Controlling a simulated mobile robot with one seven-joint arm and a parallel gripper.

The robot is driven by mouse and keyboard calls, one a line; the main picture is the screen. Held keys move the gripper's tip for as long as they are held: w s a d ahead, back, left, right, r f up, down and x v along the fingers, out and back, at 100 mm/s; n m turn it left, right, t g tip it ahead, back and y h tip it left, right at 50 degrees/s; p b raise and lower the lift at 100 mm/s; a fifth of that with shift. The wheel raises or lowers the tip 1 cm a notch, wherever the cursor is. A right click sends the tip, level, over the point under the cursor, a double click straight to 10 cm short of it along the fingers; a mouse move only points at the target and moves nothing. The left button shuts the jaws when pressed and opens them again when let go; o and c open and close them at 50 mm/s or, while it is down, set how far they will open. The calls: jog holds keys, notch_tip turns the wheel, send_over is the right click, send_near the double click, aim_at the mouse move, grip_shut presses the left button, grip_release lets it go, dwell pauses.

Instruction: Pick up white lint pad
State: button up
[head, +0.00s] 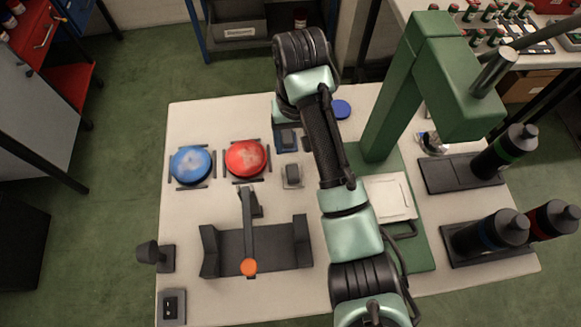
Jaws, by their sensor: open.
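A larger white square plate (388,197) lies on the green press base. I cannot tell for certain which is the white lint pad; the small one fits better. My gripper (287,128) is at the end of my arm, over the table's back part, just above the small pale pad in the picture and apart from it. It is open and looks empty. Its fingertips are mostly hidden by the wrist.
A blue round pad (192,165) and a red round pad (246,158) sit in dark holders. The green press (398,95) rises right of my arm.

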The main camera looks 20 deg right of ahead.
jog(key=b, duration=0.6)
send_over(293, 172)
jog(key=f, duration=0.7)
jog(key=shift+s+d+f, duration=0.1)
jog(key=shift+s+d, duration=0.2)
jog(key=shift+s, duration=0.05)
jog(key=f, duration=0.5)
jog(key=shift+w+a+f, duration=0.3)
jog(key=shift+w, duration=0.1)
grip_shut()
